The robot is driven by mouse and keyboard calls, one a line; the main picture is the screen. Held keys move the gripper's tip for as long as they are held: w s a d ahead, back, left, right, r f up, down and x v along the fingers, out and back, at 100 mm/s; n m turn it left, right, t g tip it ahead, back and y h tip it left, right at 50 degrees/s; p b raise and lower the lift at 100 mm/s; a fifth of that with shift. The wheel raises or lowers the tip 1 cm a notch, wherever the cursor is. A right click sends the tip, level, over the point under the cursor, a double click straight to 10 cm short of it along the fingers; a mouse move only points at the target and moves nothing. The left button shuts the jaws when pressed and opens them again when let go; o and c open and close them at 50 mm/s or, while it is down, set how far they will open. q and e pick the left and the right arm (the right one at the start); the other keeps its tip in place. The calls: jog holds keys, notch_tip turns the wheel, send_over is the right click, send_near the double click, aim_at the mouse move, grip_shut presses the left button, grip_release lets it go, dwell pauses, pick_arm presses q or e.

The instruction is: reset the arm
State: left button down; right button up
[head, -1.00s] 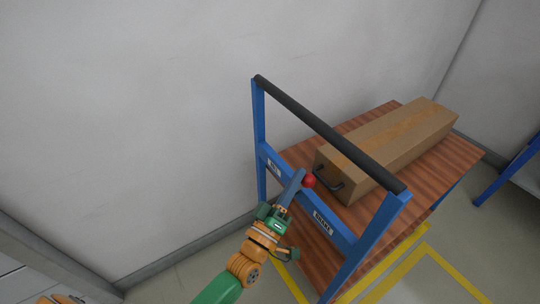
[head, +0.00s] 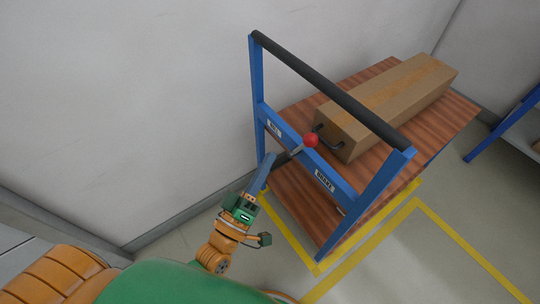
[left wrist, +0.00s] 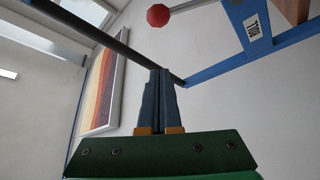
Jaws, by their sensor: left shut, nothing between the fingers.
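My left gripper (head: 268,158) is shut and empty, just in front of the blue frame of the cart (head: 380,224). A red ball knob (head: 310,140) on a short grey lever stands at the frame's crossbar, to the right of and apart from my fingertips. In the left wrist view my fingers (left wrist: 160,72) are closed together, and the red knob (left wrist: 158,15) is beyond them at the top. A label reading BRAKE (head: 325,180) is on the crossbar. My right gripper is not in view.
A long cardboard box (head: 390,100) lies on the cart's wooden top deck (head: 440,130). A black handle bar (head: 325,88) spans the frame. Yellow floor lines (head: 360,258) surround the cart. A grey wall stands behind, and another blue frame (head: 505,150) is at the right edge.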

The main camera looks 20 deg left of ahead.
pick_arm(q)
jog(key=s+a+f+m+g+y+p, duration=0.1)
jog(key=s+f+m+g+p, duration=0.2)
jog(key=f, duration=0.5)
jog(key=s+a+f+m+g+y+p, duration=0.1)
jog(key=s+f+m+g+p, duration=0.15)
jog(key=f+g, duration=0.4)
jog(key=s+a+f+m+g+y+p, duration=0.1)
jog(key=s+a+f+m+g+p, duration=0.15)
jog(key=f, duration=0.65)
jog(key=s+a+f+m+g+y+p, duration=0.1)
jog(key=s+f+g, duration=0.3)
jog(key=s, duration=0.6)
jog(key=s+a+f+m+g+y+p, duration=0.1)
jog(key=s+a+f+g+p, duration=0.1)
jog(key=s, duration=0.8)
jog(key=shift+a+f+m+g, duration=0.45)
jog(key=shift+f+g, duration=0.4)
jog(key=shift+g, duration=0.25)
